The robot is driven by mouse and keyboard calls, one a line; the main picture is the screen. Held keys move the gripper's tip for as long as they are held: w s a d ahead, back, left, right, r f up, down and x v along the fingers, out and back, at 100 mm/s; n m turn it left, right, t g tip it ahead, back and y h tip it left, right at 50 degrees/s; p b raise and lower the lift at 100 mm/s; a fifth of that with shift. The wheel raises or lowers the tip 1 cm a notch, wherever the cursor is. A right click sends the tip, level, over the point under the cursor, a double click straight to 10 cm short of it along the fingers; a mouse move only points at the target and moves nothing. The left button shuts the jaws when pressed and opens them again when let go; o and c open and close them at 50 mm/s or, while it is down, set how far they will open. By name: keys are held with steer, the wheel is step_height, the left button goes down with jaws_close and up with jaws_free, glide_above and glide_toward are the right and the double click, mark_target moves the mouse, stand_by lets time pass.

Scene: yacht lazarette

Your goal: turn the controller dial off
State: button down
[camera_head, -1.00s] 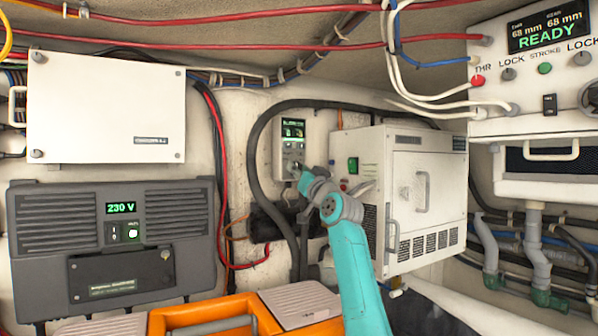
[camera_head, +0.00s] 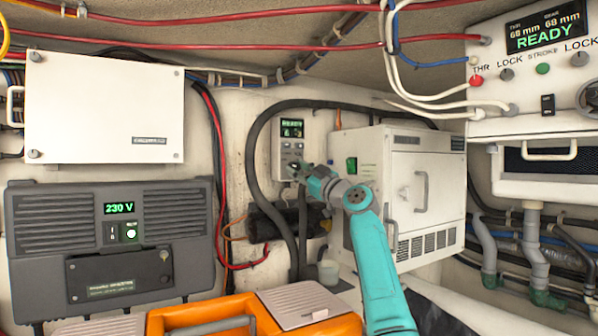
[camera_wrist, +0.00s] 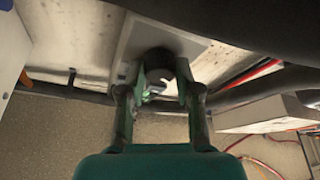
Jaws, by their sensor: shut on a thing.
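The controller is a small pale box (camera_head: 291,148) on the back wall with a lit green display (camera_head: 292,129). Its lettering is too small to read surely. My gripper (camera_head: 298,171) is at the lower part of the controller's face, and in the head view it hides the dial there. In the wrist view my gripper (camera_wrist: 161,84) has its two green fingers on either side of the dark round dial (camera_wrist: 158,60), shut on it. A small pale mark shows between the fingertips. The dial's pointer cannot be made out.
A thick black hose (camera_head: 252,150) loops around the controller. A white cabinet (camera_head: 412,195) stands close to its right. A grey 230 V unit (camera_head: 110,240) and an orange toolbox (camera_head: 290,318) are at left and below. Free wall around the dial is narrow.

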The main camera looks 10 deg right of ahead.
steer(key=shift+n, duration=0.4)
steer(key=c, duration=0.8)
jaws_free()
steer(key=v, duration=1.2)
